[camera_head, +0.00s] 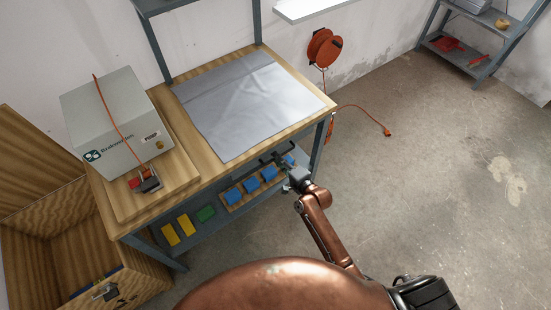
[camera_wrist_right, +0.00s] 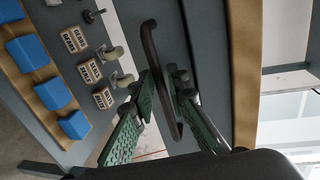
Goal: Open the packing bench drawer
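The packing bench (camera_head: 222,150) has a wooden top with a grey mat (camera_head: 240,100). A grey drawer front (camera_wrist_right: 205,50) with a black bar handle (camera_wrist_right: 152,50) fills the middle of the right wrist view. In the head view the handle (camera_head: 268,157) shows small under the bench's front edge. My right gripper (camera_wrist_right: 164,85) reaches the handle from the front. Its fingers stand apart, one on each side of the bar. I cannot tell whether either finger touches the bar. The drawer appears shut. My left gripper is not in view.
A grey box machine (camera_head: 115,115) stands on the bench's left end. An open wooden crate (camera_head: 75,245) is at the left. An orange cable reel (camera_head: 323,48) hangs behind.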

